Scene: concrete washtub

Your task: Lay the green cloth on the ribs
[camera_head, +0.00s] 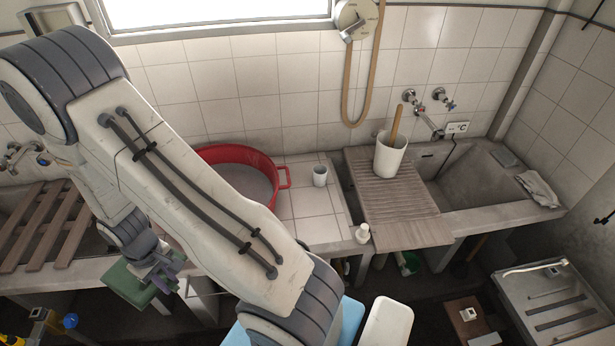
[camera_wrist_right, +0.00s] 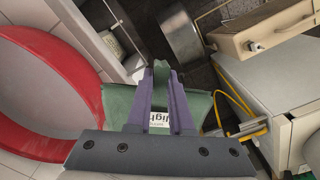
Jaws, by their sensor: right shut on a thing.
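My right gripper (camera_head: 160,276), with purple fingers, is at the lower left of the head view, in front of the counter's edge. It is shut on the green cloth (camera_head: 124,284). In the right wrist view the cloth (camera_wrist_right: 118,101) spreads to both sides of the fingers (camera_wrist_right: 161,72), with a bit standing up between the tips. The ribs (camera_head: 383,200) are on a brown ribbed board sloping over the sink edge, right of centre and well away from the cloth. My left gripper is not in view.
A white pot (camera_head: 391,161) with a wooden handle stands on the upper part of the ribbed board. A red basin (camera_head: 238,153) and a grey cup (camera_head: 320,178) stand on the tiled counter. A small white bottle (camera_head: 362,234) is near the board's left edge. Wooden slats (camera_head: 42,232) lie far left.

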